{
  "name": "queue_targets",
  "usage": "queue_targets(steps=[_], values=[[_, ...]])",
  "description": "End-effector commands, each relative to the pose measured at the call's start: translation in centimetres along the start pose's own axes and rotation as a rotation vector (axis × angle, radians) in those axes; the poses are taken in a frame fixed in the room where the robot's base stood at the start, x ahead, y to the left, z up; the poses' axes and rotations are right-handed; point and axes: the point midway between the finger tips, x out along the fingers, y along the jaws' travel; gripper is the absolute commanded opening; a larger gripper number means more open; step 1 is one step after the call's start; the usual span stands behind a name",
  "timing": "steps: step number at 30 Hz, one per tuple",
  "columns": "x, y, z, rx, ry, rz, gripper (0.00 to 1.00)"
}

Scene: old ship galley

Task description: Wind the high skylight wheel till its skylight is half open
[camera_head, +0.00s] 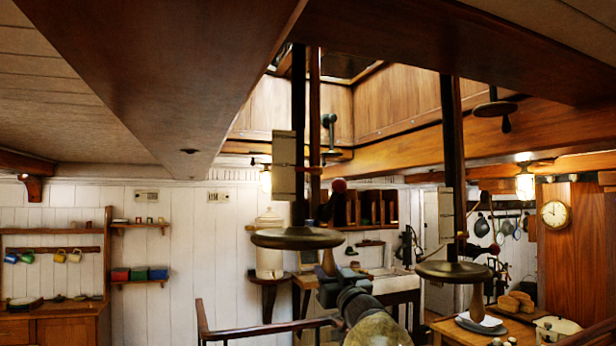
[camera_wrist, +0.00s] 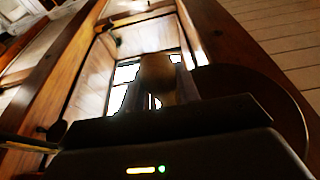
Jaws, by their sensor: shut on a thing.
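A dark round wheel (camera_head: 298,238) hangs level at the bottom of a vertical rod, left of centre in the head view. Its wooden handle (camera_head: 328,263) points down from the rim. My gripper (camera_head: 328,278) is below it, shut on this handle. In the wrist view the handle (camera_wrist: 158,78) stands between my gripper's fingers (camera_wrist: 163,88), with the dark wheel disc (camera_wrist: 245,92) behind. The skylight (camera_head: 345,64) shows partly at the top, cut by a beam; how far it is open I cannot tell. A pale plate (camera_head: 284,165) is beside the rod.
A second, similar wheel (camera_head: 453,271) with a down-pointing handle (camera_head: 477,298) hangs lower at the right. A smaller wheel (camera_head: 495,109) hangs at the upper right. A heavy beam (camera_head: 170,70) crosses overhead. A table with bread (camera_head: 515,302) and a wooden rail (camera_head: 265,329) stand below.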

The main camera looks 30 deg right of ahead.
Motion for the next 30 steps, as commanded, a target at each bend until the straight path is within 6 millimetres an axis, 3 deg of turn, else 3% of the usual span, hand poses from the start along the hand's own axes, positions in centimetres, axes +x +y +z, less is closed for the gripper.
queue_targets(steps=[12, 23, 30], values=[[4.6, -3.5, 1.2, 0.004, 0.003, -0.009, 0.09], [4.8, -4.0, 1.4, 0.001, 0.004, -0.009, 0.09], [5.6, -7.4, 1.9, 0.001, 0.006, -0.004, 0.09]])
